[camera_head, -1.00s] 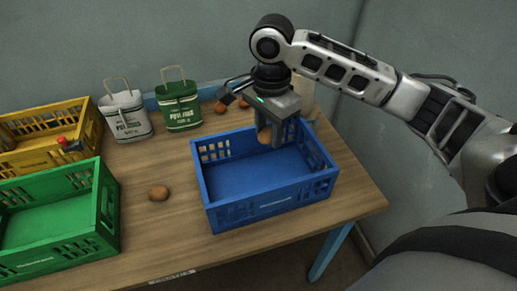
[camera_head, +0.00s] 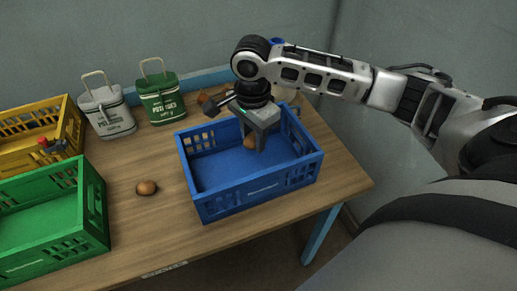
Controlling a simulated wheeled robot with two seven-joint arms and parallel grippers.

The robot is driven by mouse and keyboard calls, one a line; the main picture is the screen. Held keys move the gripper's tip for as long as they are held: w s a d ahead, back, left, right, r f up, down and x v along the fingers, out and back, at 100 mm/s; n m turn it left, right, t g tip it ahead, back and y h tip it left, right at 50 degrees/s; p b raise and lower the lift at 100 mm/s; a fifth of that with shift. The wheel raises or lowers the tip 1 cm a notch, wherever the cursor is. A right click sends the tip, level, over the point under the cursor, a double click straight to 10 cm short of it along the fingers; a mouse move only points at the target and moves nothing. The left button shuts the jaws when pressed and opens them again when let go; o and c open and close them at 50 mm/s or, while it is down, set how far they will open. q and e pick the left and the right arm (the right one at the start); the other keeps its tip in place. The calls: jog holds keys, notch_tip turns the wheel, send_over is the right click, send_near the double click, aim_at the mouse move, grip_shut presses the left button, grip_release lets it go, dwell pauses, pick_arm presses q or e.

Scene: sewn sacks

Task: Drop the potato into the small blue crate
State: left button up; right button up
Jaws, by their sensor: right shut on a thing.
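The small blue crate (camera_head: 258,190) stands on the wooden table, and its floor looks bare. My right gripper (camera_head: 255,143) points down inside the crate's outline, near its back wall. It is shut on a brown potato (camera_head: 249,141), which shows low between the fingers. I cannot tell whether the potato touches the crate's floor. Another potato (camera_head: 146,187) lies loose on the table left of the crate. My left gripper is not in view.
A white sack (camera_head: 107,112) and a green sack (camera_head: 160,99) stand at the back. More potatoes (camera_head: 204,98) lie behind the blue crate. Bare table (camera_head: 150,230) lies in front.

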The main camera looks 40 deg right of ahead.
jog(key=o, duration=1)
jog(key=shift+o, duration=0.2)
jog(key=shift+r, duration=0.1)
notch_tip(320, 180, up, 16)
